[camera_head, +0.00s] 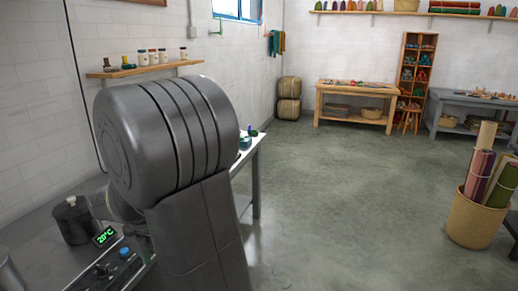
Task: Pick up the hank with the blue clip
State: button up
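I cannot make out a hank with a blue clip. Teal and orange hanks (276,43) hang on the back left wall, with no clip that I can tell. My grey arm fills the left middle and hides much of the table and bench behind it. My gripper is not in view.
A dark pot (75,222) and a "20°C" display (105,236) stand at the lower left. A wall shelf (140,70) holds small jars. A wooden table (355,87), grey table (470,101) and roll basket (474,219) stand farther off. The middle floor is clear.

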aim_at(250, 132)
jog(key=l, duration=0.55)
jog(key=k+l, duration=0.15)
jog(key=l, duration=1)
jog(key=i+l, duration=1.2)
jog(key=i+u, duration=0.1)
jog(key=i, duration=1.75)
jog(key=i+j, duration=0.5)
jog(key=i, duration=0.2)
jog(key=i+j, duration=1.05)
jog(key=i, duration=0.3)
